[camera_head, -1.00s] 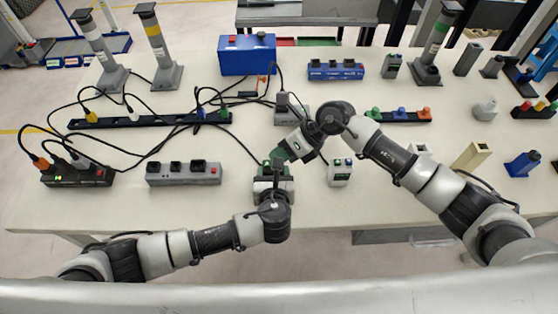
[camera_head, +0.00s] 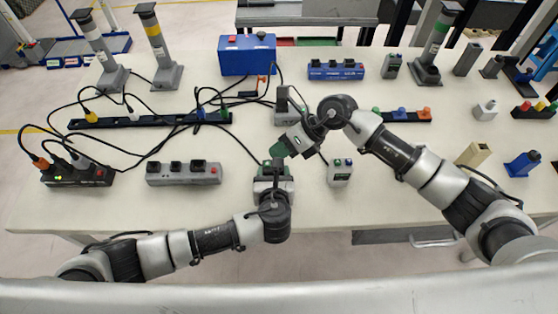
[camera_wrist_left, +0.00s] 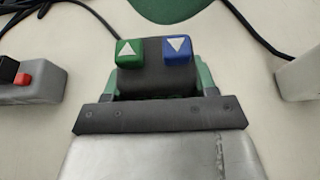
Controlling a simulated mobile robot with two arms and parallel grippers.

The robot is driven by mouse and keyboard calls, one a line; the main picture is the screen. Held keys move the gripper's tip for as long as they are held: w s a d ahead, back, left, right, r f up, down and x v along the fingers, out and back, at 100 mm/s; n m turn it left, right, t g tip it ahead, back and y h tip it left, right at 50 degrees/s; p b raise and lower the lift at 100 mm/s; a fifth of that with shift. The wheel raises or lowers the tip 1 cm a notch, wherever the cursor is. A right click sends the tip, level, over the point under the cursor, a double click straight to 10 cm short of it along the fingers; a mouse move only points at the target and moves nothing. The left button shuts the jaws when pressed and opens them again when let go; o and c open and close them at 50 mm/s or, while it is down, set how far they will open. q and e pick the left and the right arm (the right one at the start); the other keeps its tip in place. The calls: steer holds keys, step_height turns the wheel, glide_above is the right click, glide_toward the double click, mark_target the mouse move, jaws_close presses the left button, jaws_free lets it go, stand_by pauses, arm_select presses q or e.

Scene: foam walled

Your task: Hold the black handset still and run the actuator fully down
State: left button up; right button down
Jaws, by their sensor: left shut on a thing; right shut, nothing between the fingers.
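The black handset (camera_wrist_left: 155,68) is in my left gripper in the left wrist view. It has a green up-arrow button (camera_wrist_left: 129,52) and a blue down-arrow button (camera_wrist_left: 178,50), both uncovered. My left gripper (camera_head: 272,172) is shut on the handset above the front of the table. My right gripper (camera_head: 279,151) is shut and empty, just beyond the handset in the head view. A green piece, apparently its tip, shows beyond the buttons in the left wrist view. Column-like actuators stand at the back left (camera_head: 160,50) and back right (camera_head: 434,45); which one the handset drives I cannot tell.
A grey power strip (camera_head: 184,173) lies left of my left gripper, and a white box with buttons (camera_head: 340,172) stands to the right. Black cables (camera_head: 150,150) cross the left of the table (camera_head: 120,205). A blue box (camera_head: 247,55) stands at the back.

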steer(key=shift+r, duration=2.55)
arm_select(q)
steer(key=o, duration=1.1)
